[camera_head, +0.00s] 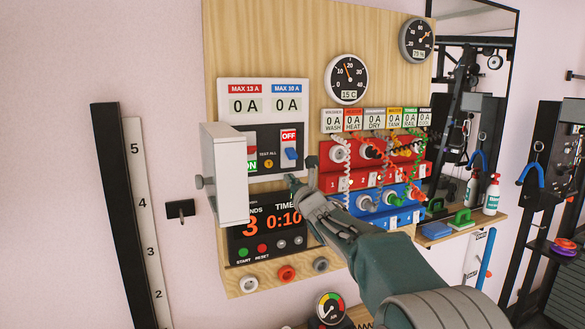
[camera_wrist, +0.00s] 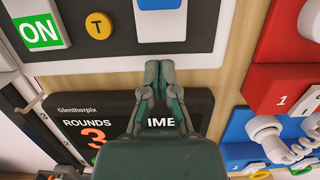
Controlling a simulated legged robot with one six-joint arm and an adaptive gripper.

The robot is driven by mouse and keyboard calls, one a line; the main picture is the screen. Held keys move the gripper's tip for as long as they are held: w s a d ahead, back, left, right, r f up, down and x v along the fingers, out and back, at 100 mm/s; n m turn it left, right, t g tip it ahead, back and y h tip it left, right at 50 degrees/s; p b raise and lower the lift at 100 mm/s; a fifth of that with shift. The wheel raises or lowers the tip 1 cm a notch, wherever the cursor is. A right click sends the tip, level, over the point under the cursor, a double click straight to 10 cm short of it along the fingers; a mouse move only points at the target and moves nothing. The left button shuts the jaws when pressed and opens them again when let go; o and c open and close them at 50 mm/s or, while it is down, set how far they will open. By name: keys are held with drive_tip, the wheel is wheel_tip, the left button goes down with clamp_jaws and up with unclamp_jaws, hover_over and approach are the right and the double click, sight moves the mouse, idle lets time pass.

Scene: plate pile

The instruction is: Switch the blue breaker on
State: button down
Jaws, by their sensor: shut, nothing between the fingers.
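The blue breaker (camera_head: 290,154) sits on a dark panel on the wooden board, below a red OFF label (camera_head: 288,135). In the wrist view only part of the blue breaker (camera_wrist: 159,5) shows at the top edge. My gripper (camera_head: 301,175) is shut and empty, just below the breaker in the head view. In the wrist view the closed fingertips (camera_wrist: 158,68) point up at the panel's lower edge, below the breaker and apart from it. A green ON label (camera_wrist: 39,32) shows at the left breaker, which is partly hidden in the head view.
A white cover (camera_head: 228,177) stands out from the panel left of my gripper. A timer (camera_head: 272,222) is below. Red blocks (camera_head: 335,181) and blue blocks with coiled cables (camera_head: 350,150) lie to the right. A yellow test button (camera_wrist: 98,27) sits between the breakers.

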sight(295, 166)
drive_tip(key=r, duration=0.2)
drive_tip(key=s+d+r, duration=0.1)
drive_tip(key=r, duration=0.1)
drive_tip(key=shift+d, duration=0.1)
drive_tip(key=shift+f, duration=0.1)
drive_tip(key=shift+a, duration=0.25)
drive_tip(key=shift+d, duration=0.2)
